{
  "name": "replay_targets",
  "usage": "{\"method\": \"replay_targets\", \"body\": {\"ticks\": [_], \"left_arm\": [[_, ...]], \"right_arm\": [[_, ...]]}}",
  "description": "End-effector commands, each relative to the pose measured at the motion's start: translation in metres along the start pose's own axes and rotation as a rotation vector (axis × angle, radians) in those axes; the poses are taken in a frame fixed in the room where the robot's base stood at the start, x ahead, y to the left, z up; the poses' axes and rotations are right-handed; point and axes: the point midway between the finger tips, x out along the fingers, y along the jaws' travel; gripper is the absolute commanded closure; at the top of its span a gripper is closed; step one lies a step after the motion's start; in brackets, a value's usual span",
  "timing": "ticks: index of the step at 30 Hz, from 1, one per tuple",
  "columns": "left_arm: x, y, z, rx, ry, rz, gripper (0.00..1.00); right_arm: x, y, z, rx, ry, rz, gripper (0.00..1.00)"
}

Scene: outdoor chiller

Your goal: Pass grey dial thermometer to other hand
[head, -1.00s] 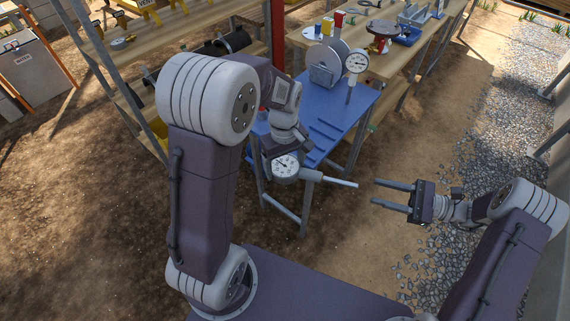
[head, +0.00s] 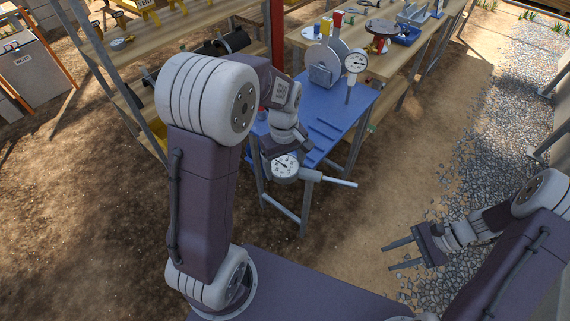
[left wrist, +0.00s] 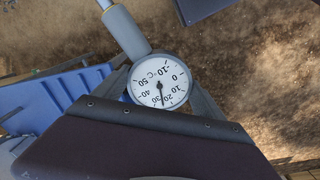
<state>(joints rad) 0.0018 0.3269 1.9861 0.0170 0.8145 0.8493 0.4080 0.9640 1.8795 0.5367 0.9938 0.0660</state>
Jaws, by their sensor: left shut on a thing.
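A grey dial thermometer (head: 286,168) with a round white face is held in my left gripper (head: 283,160) in front of the blue table. Its grey stem points right and slightly down in the head view. In the left wrist view the dial (left wrist: 160,82) sits between the fingers of my left gripper (left wrist: 163,90), with the stem running to the upper left. My right gripper (head: 403,254) is open and empty at the lower right, well apart from the thermometer's stem tip. Its fingers point left.
The blue table (head: 340,105) carries a metal stand and a second dial thermometer (head: 355,62). Wooden shelves (head: 130,50) stand behind to the left and a workbench (head: 385,62) behind to the right. Open dirt lies between my grippers, with gravel (head: 500,130) at right.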

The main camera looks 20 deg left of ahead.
Motion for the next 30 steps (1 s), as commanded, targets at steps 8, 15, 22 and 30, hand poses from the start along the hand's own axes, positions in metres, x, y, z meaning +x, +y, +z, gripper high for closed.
{"method": "replay_targets", "body": {"ticks": [8, 15, 22, 30], "left_arm": [[0.000, 0.000, 0.000, 0.000, 0.000, 0.000, 0.69], [0.000, 0.000, 0.000, 0.000, 0.000, 0.001, 0.69], [0.000, 0.000, 0.000, 0.000, 0.000, 0.000, 0.69], [0.000, 0.000, 0.000, 0.000, 0.000, 0.000, 0.69]], "right_arm": [[-0.053, 0.036, 0.040, -0.593, 0.528, 0.357, 0.61], [-0.074, 0.018, 0.090, -0.858, 0.696, 0.391, 0.61], [-0.077, 0.006, 0.098, -0.902, 0.721, 0.385, 0.61], [-0.077, 0.007, 0.098, -0.899, 0.720, 0.384, 0.61]]}}
